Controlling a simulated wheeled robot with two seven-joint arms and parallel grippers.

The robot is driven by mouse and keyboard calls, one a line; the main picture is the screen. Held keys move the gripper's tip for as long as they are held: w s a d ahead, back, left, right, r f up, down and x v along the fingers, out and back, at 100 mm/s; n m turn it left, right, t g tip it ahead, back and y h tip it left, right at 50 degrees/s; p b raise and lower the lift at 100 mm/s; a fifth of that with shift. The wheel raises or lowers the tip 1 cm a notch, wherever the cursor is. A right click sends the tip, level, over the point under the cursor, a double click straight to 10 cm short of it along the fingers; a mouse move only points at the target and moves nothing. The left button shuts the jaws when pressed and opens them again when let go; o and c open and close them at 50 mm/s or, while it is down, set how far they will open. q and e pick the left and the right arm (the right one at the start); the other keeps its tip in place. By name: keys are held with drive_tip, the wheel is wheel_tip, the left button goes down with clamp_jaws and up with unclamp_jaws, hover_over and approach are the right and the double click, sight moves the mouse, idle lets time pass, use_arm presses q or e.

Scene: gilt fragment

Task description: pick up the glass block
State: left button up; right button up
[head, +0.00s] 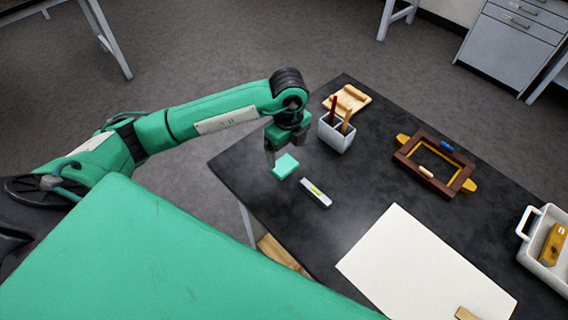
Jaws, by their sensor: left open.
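A mint-green block (286,165), which looks like the glass block, lies near the left edge of the dark table. My left gripper (284,152) is just above it, pointing down with its fingers apart. One finger shows at the block's left side; the other is partly hidden by the gripper body. I cannot tell whether the fingers touch the block. My right gripper is not in view.
A small level (316,192) lies close to the block. A white cup with sticks (337,136) stands behind it. A wooden frame (435,163), a white sheet (420,265) and a white tray (527,256) are farther right. Bare table lies between.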

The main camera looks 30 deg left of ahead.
sight(286, 166)
use_arm(q)
drive_tip(key=f, duration=0.1)
drive_tip(key=f+p, duration=0.1)
drive_tip(key=f, duration=0.1)
drive_tip(key=f+p, duration=0.1)
drive_tip(key=f, duration=0.1)
drive_tip(key=shift+s+f, duration=0.2)
drive_tip(key=shift+s, duration=0.2)
drive_tip(key=shift+f, duration=0.3)
drive_tip(key=c, duration=1.1)
drive_tip(key=shift+w, duration=0.1)
drive_tip(key=shift+c, duration=0.2)
drive_tip(key=shift+r, duration=0.1)
drive_tip(key=shift+r, duration=0.55)
wheel_tip(286, 166, up, 19)
drive_tip(key=b, duration=0.2)
drive_tip(key=shift+b, duration=0.35)
